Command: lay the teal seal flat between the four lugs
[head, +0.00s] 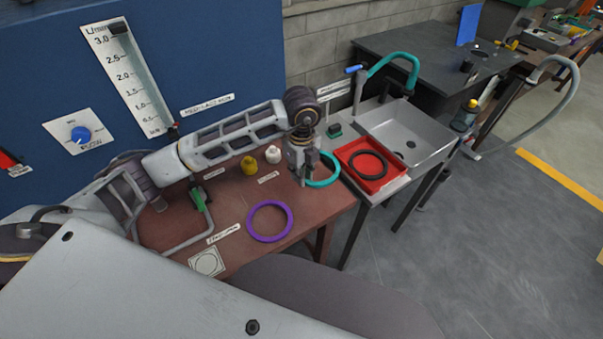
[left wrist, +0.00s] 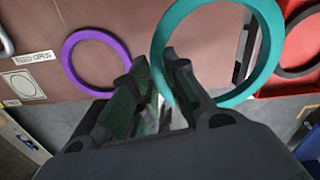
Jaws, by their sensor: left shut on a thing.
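The teal seal (head: 335,178) is a flat ring near the right end of the brown table, beside the red tray. My left gripper (head: 303,178) comes down over its left side. In the left wrist view the teal seal (left wrist: 275,55) is large, with one side of its rim at the fingertips of my left gripper (left wrist: 158,65). The gripper is shut on that rim, and the rest of the ring extends to the right. I cannot make out the four lugs in either view. My right gripper is not in view.
A purple ring (head: 289,216) lies on the brown table (head: 230,225). A black ring (head: 380,171) lies in the red tray (head: 373,188) by the sink (head: 420,130). A yellow item (head: 249,166) and a white item (head: 273,154) stand behind. A square marked plate (head: 206,262) lies near the front.

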